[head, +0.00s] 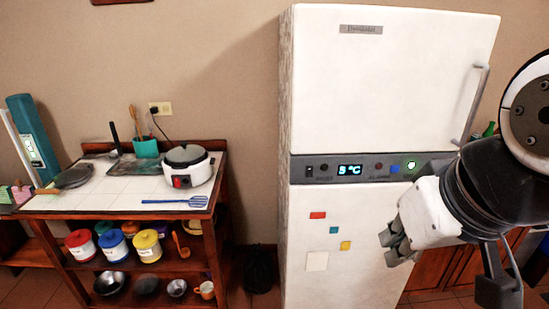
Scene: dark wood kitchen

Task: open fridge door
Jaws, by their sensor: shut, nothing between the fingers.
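The white fridge (340,230) stands in the middle of the head view, with its doors closed. Its upper door (385,90) has a vertical handle (474,105) near the right edge. A grey control strip with a lit display (350,170) runs between the upper and lower doors. The lower door carries several coloured magnets; any handle on it is hidden behind my arm. My gripper (390,247) is in front of the right part of the lower door, below the strip. Its fingers are shut with nothing between them, and it is apart from the upper handle.
Left of the fridge is a wooden cart (70,214) with a white cooker (188,166), a pan (73,177) and a blue spatula (180,202) on top. Pots and canisters fill its shelves. Wooden cabinets (440,268) are behind my arm.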

